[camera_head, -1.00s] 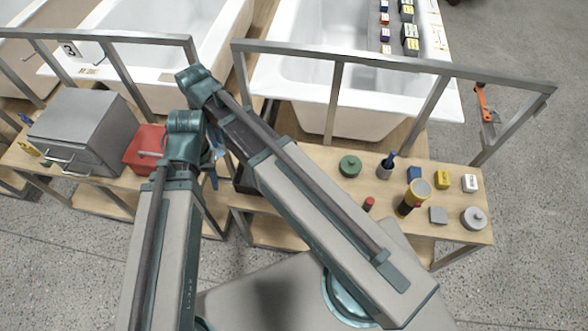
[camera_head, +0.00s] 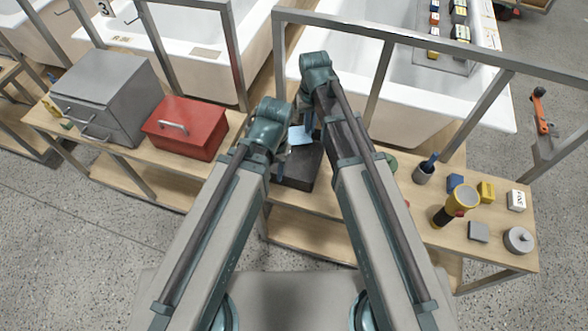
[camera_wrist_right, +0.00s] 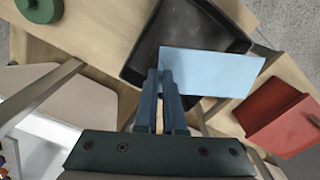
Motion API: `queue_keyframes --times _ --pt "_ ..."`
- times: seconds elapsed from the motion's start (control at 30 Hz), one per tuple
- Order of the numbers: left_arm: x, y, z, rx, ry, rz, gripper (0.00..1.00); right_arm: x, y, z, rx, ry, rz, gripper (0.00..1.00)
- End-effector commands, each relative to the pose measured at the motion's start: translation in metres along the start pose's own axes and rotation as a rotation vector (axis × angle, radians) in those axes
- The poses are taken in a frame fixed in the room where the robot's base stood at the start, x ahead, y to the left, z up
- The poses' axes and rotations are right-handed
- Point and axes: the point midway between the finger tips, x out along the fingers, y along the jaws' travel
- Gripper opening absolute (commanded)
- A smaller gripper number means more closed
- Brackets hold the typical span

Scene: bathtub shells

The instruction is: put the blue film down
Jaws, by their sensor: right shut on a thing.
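The blue film (camera_head: 300,136) is a light blue flat sheet. My right gripper (camera_head: 309,124) is shut on one edge of it, and both show larger in the right wrist view, with the film (camera_wrist_right: 215,72) reaching out from the fingertips (camera_wrist_right: 163,78). The film appears over a black tray (camera_head: 302,172), covering part of it; the tray also shows in the wrist view (camera_wrist_right: 180,35). I cannot tell how high the film is above the tray. My left gripper (camera_head: 283,158) is beside the tray, mostly hidden by its own wrist, so its jaws are unclear.
A red toolbox (camera_head: 186,128) and a grey metal box (camera_head: 108,95) stand left of the tray. Metal rails rise behind the bench.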

Motion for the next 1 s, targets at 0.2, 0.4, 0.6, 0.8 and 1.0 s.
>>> queue_keyframes --times 0.2,0.4,0.6,0.8,1.0 --pt "0.041 0.004 -0.002 0.0 0.0 0.0 0.5 0.041 0.019 -0.006 0.071 0.0 -0.001 0.0" --pt "0.044 0.004 -0.003 0.0 0.0 0.0 0.5 0.045 0.023 -0.007 0.09 0.0 -0.001 0.0" --pt "0.051 0.005 -0.003 0.0 0.0 0.0 0.5 0.051 0.023 -0.007 0.09 0.0 -0.001 0.0" --pt "0.079 0.008 -0.005 0.0 0.0 0.0 0.5 0.079 0.023 -0.007 0.089 0.0 -0.001 0.0" --pt "0.106 0.01 -0.006 0.0 0.0 0.0 0.5 0.107 0.023 -0.007 0.089 0.0 -0.001 0.0"
